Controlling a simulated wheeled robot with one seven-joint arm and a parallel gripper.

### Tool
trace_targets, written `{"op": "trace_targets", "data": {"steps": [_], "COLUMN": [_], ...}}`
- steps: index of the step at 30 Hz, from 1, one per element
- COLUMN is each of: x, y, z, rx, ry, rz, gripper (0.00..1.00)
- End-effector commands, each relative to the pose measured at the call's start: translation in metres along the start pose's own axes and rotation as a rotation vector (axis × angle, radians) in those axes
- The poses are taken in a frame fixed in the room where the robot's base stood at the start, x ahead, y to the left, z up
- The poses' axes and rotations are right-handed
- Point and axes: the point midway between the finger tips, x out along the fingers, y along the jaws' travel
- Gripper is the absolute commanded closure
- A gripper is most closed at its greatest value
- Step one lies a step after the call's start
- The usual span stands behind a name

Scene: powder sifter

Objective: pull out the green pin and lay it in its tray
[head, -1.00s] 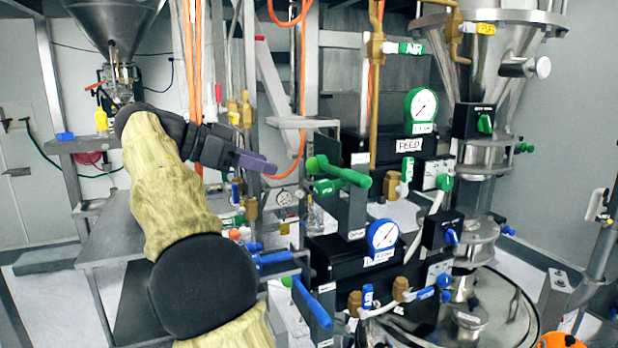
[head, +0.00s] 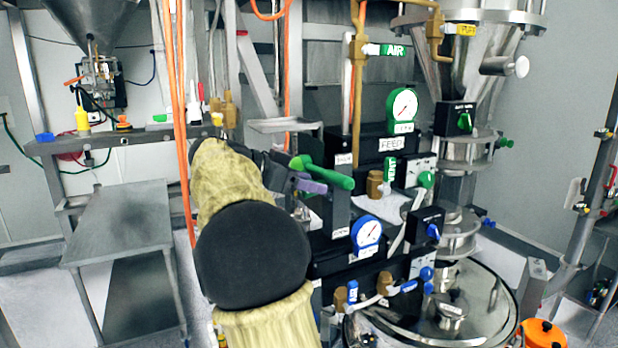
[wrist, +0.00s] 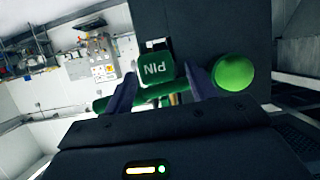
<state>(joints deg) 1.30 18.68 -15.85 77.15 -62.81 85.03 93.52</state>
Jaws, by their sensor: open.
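The green pin (head: 328,174) is a green bar-like handle at the upper left of the black feed unit. In the wrist view its bar (wrist: 182,88) runs across between my fingers, with a green tag reading PIN (wrist: 153,70) behind it and a round green end (wrist: 233,72) to the right. My gripper (head: 308,184) is open, with its purple fingers at the handle in the head view. In the wrist view the fingers of my gripper (wrist: 162,88) stand on either side of the bar's middle. Contact cannot be told. The pin's shaft is hidden.
A small shallow metal tray (head: 284,125) sits just behind and above the handle; I cannot tell whether it is the pin's. Black units with a green gauge (head: 402,105) and a blue gauge (head: 367,235) stand close by. A grey table (head: 120,225) at left is bare.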

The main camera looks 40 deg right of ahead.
Motion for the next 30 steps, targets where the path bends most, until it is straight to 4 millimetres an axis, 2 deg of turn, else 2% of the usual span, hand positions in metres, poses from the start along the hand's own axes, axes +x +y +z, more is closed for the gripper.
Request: {"op": "trace_targets", "data": {"steps": [3,11,18,19,30], "x": [0.0075,0.0072,0.0069,0.0068,0.002], "y": [0.0003,-0.0001,-0.0001,-0.0001,-0.0005], "z": [-0.0008,0.0005,0.0005,0.0005,0.0026], "rx": [0.001,0.0,0.0,0.0,0.001], "ry": [-0.001,-0.001,-0.001,-0.001,0.0], "rz": [0.001,-0.001,-0.001,-0.001,-0.003], "gripper": [0.44,0.44,0.91,0.94,0.94]}}
